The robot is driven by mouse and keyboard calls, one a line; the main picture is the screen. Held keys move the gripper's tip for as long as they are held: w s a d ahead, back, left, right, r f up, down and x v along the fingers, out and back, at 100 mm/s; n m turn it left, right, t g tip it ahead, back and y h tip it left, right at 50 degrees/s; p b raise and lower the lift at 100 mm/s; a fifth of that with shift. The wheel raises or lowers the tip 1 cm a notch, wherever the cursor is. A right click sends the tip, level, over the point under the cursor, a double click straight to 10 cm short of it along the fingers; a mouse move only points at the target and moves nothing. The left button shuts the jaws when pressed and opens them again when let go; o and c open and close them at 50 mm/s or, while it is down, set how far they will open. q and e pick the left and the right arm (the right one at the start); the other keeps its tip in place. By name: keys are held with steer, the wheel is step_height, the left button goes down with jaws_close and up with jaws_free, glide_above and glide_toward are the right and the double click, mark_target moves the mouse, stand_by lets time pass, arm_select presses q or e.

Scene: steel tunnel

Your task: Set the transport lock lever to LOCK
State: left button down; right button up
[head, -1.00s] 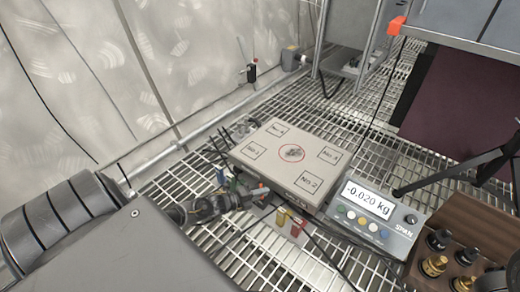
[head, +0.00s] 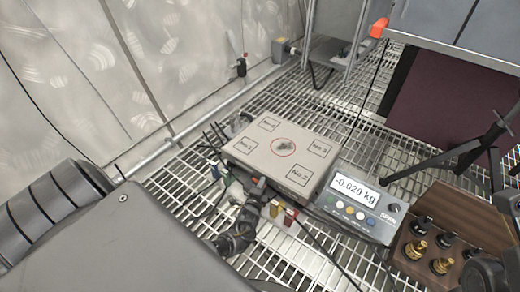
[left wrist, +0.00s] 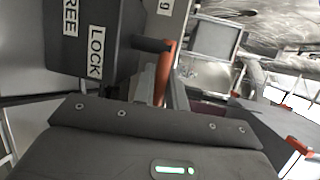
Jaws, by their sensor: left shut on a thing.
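The scale's pale platform (head: 285,143) sits on the grating, marked with corner numbers and a red circle. My left gripper (head: 257,188) is at its front left side, shut. In the left wrist view a dark plate carries the labels FREE (left wrist: 70,18) and LOCK (left wrist: 96,52). The orange transport lock lever (left wrist: 163,75) stands just right of LOCK, with a dark stub beside its upper part. I cannot tell whether the lever is fully at LOCK. My right gripper is not in view.
A display (head: 357,200) reading -0.020 kg stands right of the platform. A wooden block (head: 445,235) with brass and black weights is at the lower right. Cables and small coloured connectors (head: 283,212) lie close to my left gripper. A tripod leg (head: 465,147) stands at right.

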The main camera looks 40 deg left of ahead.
arm_select(q)
steer(key=shift+w+a+n+y, duration=0.15)
steer(key=shift+n+y, duration=0.25)
steer(key=shift+y, duration=0.1)
steer(key=c, duration=1.7)
jaws_free()
steer(key=shift+r, duration=0.1)
